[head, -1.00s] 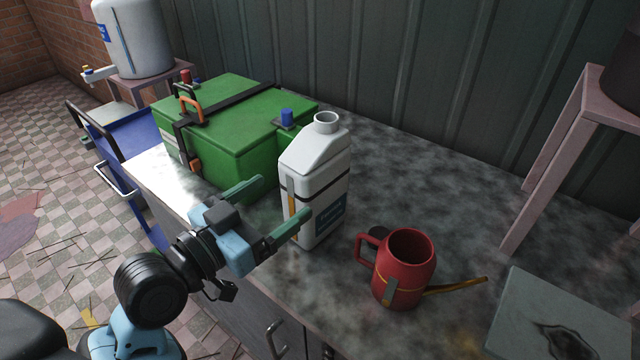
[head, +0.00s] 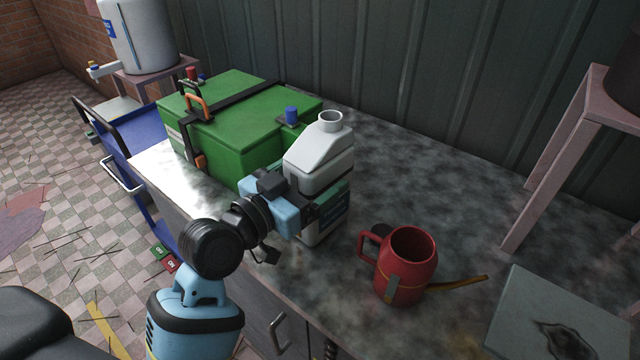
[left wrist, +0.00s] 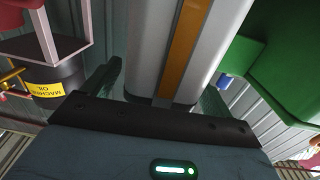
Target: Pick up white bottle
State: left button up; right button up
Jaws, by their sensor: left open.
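The white bottle (head: 318,160) stands upright on the countertop, with an open neck, a sloped shoulder and a dark label low on its side. It also shows close up in the left wrist view (left wrist: 217,45), with an orange stripe down its face. My left gripper (head: 322,193) is open at the bottle's mid-height, with its fingers on either side of the body. In the left wrist view one finger shows left of the bottle and one right of it, with the palm close to the bottle. I cannot tell whether the fingers touch it. My right gripper is not in view.
A green case (head: 225,120) stands close to the bottle's left. A grey slab (head: 555,315) and a pink stool (head: 560,140) are farther right. The counter behind the watering can is clear.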

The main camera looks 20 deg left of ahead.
pick_arm(q)
jog(key=shift+c, duration=0.2)
jog(key=c, duration=1.4)
jog(key=shift+r, duration=0.1)
jog(key=shift+c, duration=0.9)
jog(key=shift+r, duration=0.1)
